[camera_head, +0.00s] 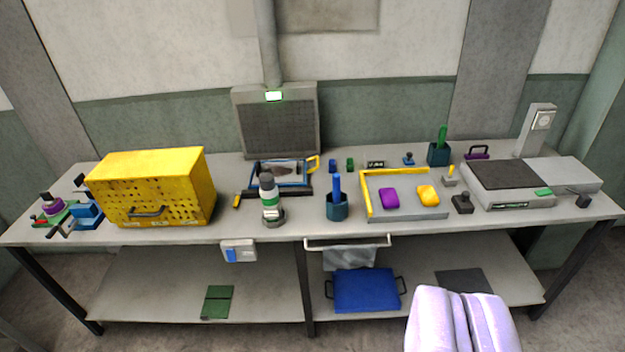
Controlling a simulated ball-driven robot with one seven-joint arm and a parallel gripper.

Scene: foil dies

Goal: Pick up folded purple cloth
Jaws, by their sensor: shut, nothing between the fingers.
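The folded purple cloth (389,198) is a small purple pad with rounded corners. It lies in a shallow grey tray with yellow edges (366,196) on the workbench, just left of a similar yellow folded cloth (428,195). My gripper (463,297), pale lavender, shows at the bottom right of the picture. It is shut and empty, and it is apart from the cloth, lower in the picture and to its right, in front of the bench.
A teal cup with a blue handle (337,207) stands left of the tray. A dark stamp-like block (462,204) and a flat grey machine (507,186) are at the right. A white rail (348,241) runs along the front edge below the tray. A yellow box (150,187) stands at the left.

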